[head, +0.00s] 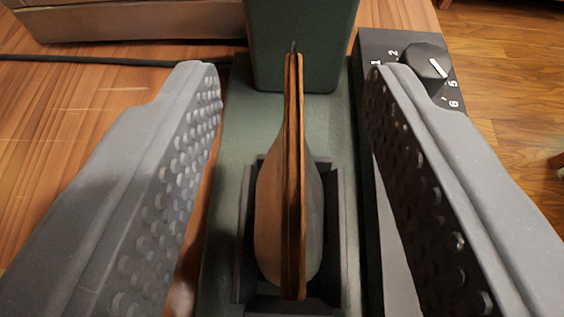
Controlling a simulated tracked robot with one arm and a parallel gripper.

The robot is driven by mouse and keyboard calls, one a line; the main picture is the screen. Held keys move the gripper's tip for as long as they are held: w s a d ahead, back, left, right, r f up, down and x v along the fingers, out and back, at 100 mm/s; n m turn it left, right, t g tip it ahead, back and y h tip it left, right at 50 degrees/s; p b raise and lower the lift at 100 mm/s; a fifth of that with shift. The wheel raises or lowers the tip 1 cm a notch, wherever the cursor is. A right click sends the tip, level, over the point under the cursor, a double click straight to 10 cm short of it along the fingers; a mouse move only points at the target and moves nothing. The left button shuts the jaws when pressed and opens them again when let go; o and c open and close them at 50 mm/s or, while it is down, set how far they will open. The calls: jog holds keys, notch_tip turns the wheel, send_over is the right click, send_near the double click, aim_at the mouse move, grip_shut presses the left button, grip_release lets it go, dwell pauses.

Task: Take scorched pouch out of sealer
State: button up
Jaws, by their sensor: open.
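The pouch (270,215) is brown and tan with a greyish right side, seen nearly edge-on with a dark seam down its middle. It stands in a dark holder on the green sealer (232,150), and its narrow far end reaches the sealer's tall green block (300,35). Any scorch mark is hard to tell from this angle. My gripper (295,80) is open, with one grey dimpled finger on each side of the pouch. Clear gaps show between both fingers and the pouch. The right finger covers part of the sealer's black dial panel (385,45).
A dial knob (425,63) with numbers is on the panel, close to the right fingertip. A metallic box (130,22) stands at the back left, with a black cable (100,60) in front of it. The wooden table (60,120) is bare at left; wooden floor shows at right.

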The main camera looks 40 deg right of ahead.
jog(key=shift+w+d+f, duration=0.25)
jog(key=shift+w+d, duration=0.2)
jog(key=shift+w, duration=0.05)
grip_shut()
jog(key=shift+r, duration=0.1)
